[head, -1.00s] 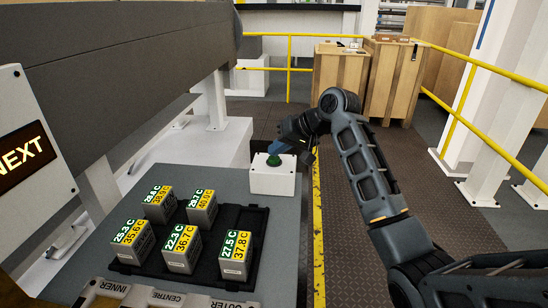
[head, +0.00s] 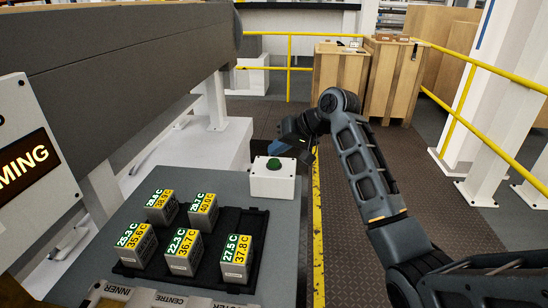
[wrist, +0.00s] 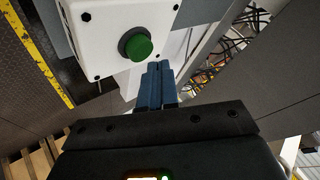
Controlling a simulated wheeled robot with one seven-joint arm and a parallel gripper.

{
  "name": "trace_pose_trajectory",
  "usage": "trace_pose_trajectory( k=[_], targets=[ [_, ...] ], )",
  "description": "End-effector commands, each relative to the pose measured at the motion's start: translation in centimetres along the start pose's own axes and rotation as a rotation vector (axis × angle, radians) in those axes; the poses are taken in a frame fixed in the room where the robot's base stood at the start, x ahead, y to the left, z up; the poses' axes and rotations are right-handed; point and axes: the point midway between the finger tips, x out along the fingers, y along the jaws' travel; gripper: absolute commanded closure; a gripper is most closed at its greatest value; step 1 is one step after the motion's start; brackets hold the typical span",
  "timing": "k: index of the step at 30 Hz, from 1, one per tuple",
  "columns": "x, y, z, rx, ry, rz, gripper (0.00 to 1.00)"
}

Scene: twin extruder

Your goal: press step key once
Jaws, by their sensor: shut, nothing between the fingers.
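The step key is a round green button (head: 274,163) on top of a white box (head: 272,184) at the far end of the grey bench. In the wrist view the green button (wrist: 137,45) stands out from the white box face (wrist: 98,22), its dark collar showing. My gripper (wrist: 158,72) has its blue fingers shut together and empty, their tips just below and right of the button in that view, seemingly apart from it. In the head view my gripper (head: 306,150) is behind and to the right of the button, its fingertips partly hidden.
A black tray (head: 258,222) holds several grey blocks (head: 186,252) with temperature displays. A display panel (head: 25,165) at the left reads "...MING". Yellow railings (head: 500,68) and wooden crates (head: 397,80) stand behind. A grey machine beam (head: 120,70) runs along the left.

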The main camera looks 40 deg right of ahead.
Motion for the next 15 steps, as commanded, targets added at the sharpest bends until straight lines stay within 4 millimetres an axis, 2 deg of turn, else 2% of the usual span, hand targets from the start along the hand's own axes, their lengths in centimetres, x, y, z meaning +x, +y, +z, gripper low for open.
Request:
trace_pose_trajectory(
  k=[9, 15],
  targets=[
    [-0.1, 0.0, -0.1, 0.000, 0.000, 0.000, 1.00],
    [-1.0, -0.8, -0.8, 0.000, 0.000, 0.000, 1.00]
  ],
)
